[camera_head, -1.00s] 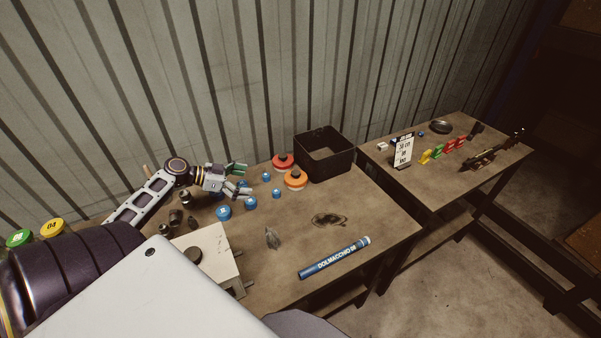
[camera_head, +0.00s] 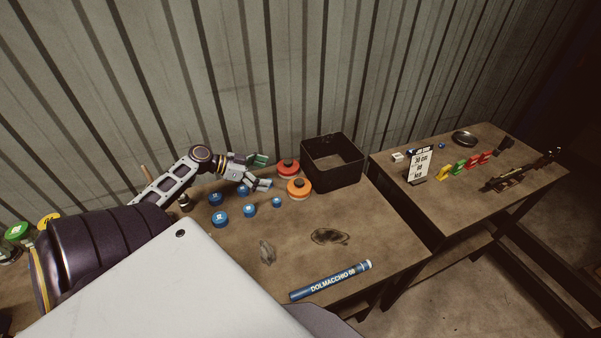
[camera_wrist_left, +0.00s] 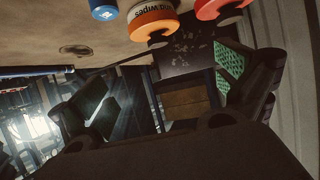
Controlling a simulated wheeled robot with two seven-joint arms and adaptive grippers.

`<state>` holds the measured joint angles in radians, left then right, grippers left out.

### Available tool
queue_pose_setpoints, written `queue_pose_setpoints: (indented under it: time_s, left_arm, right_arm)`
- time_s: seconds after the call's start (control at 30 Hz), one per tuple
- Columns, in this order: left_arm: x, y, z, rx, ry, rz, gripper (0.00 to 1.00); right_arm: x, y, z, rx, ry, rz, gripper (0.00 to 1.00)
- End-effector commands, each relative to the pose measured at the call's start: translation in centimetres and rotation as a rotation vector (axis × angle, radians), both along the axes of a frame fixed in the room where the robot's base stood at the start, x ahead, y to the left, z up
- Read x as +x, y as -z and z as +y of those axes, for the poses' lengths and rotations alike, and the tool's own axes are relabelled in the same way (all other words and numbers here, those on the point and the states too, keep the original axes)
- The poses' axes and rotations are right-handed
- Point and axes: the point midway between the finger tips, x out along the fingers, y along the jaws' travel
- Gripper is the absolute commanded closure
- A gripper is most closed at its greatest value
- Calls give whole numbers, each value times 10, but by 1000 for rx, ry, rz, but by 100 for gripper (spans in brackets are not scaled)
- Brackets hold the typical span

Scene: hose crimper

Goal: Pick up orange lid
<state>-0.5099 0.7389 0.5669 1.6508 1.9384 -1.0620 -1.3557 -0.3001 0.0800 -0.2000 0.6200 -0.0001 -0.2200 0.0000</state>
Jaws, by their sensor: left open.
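An orange lid (camera_head: 299,185) with a dark knob tops a low round tub near the back of the left table. A redder lid (camera_head: 288,166) of the same kind is just behind it. My left gripper (camera_head: 262,172) is open and empty, close to the left of both lids, apart from them. In the left wrist view, the orange lid's tub (camera_wrist_left: 153,22) with "wipes" lettering and the redder one (camera_wrist_left: 218,8) hang at the top edge, beyond the open fingers (camera_wrist_left: 165,90). My right gripper is not in view.
A black open box (camera_head: 332,165) stands right behind the lids. Several blue caps (camera_head: 220,217) lie left and in front. A blue tube (camera_head: 330,281) lies at the table's front. A corrugated wall is behind.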

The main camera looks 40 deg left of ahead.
Motion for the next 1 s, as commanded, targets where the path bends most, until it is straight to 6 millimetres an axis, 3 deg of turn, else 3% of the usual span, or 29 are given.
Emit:
queue_pose_setpoints:
  time_s: [0.37,1.0]
  left_arm:
    - [9,5,-7,0,1,0,0]
    - [52,34,-41,0,1,0,0]
  right_arm:
    - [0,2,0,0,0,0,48]
    - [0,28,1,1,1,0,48]
